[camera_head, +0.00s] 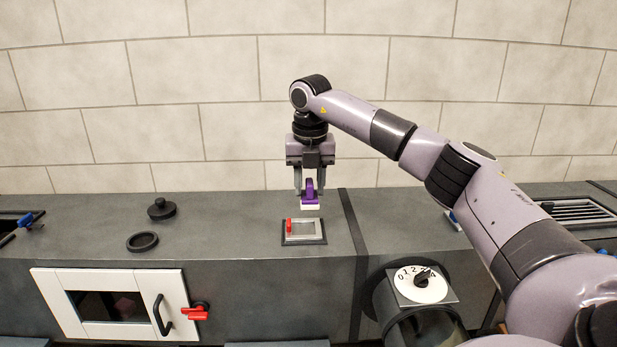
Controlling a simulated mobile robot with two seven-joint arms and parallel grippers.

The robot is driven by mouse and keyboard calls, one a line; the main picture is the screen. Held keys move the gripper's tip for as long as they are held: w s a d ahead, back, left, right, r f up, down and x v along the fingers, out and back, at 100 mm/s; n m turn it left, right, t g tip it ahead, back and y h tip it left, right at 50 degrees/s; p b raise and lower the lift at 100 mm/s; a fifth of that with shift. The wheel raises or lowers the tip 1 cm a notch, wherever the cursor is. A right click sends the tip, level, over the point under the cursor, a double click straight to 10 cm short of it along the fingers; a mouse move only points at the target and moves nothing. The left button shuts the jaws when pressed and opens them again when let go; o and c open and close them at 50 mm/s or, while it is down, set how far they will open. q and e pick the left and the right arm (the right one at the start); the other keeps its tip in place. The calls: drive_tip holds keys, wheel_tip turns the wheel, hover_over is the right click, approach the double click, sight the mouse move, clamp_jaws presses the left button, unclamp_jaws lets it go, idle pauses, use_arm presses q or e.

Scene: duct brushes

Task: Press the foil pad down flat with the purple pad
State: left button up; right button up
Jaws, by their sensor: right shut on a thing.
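My right gripper (309,188) points straight down over the grey duct top and is shut on the purple pad (310,194), which has a purple handle and a pale underside. The purple pad is held a little above and behind the foil pad (306,229). The foil pad is a silvery patch in a dark square frame, with a red piece (289,226) at its left side. A gap seems to show between the purple pad and the frame. Whether the foil lies flat is too small to tell. My left gripper is not in view.
A black knobbed lid (161,208) and a black ring (142,241) lie left on the duct top (230,225). A white-framed door (110,304) with a red latch (196,312) is on the front. A dial (420,284) stands front right. A grille (578,211) is far right.

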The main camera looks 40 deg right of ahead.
sight(310, 201)
drive_tip(key=shift+f, duration=3)
drive_tip(key=shift+s+f+b, duration=0.1)
drive_tip(key=shift+f+b, duration=0.2)
drive_tip(key=shift+f, duration=0.3)
drive_tip(key=shift+r, duration=0.1)
drive_tip(key=shift+r+p, duration=0.3)
drive_tip(key=shift+r, duration=3.15)
drive_tip(key=shift+f, duration=0.15)
drive_tip(key=shift+w+d+f+b, duration=0.2)
drive_tip(key=shift+f+b, duration=0.1)
drive_tip(key=shift+f, duration=0.65)
drive_tip(key=shift+w+d+f+b, duration=0.15)
drive_tip(key=shift+f+b, duration=0.2)
drive_tip(key=shift+f, duration=0.55)
drive_tip(key=shift+w+d+f+b, duration=0.1)
drive_tip(key=shift+w+f+b, duration=0.15)
drive_tip(key=shift+f, duration=0.7)
drive_tip(key=shift+s+f, duration=0.1)
drive_tip(key=shift+f, duration=0.5)
